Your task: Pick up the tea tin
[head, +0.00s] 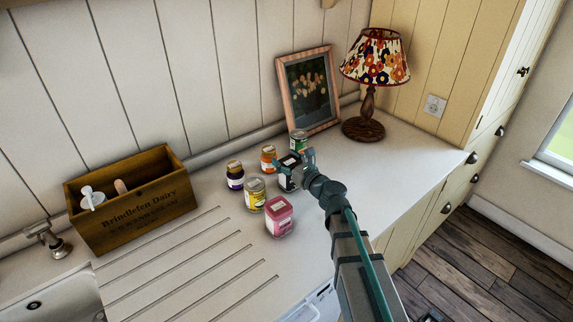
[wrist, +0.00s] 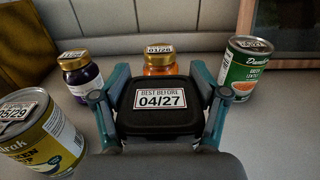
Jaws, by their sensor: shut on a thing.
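A dark tin with a black lid, which I take as the tea tin (head: 288,181), is among the jars on the counter. In the wrist view its black lid (wrist: 163,90) carries a white label reading "BEST BEFORE 04/27". My gripper (head: 292,162) comes down over it from the front right. In the wrist view the teal fingers of my gripper (wrist: 160,107) are shut on the tin, one on its left and one on its right. The tin's front and base are mostly hidden, and I cannot tell whether it touches the counter.
A purple jar (head: 235,178), orange jar (head: 268,159), yellow can (head: 254,196), pink-labelled container (head: 279,218) and green can (head: 299,141) stand close around. Behind are a picture frame (head: 291,103) and lamp (head: 372,98). A wooden crate (head: 155,210) stands left; the counter's right is clear.

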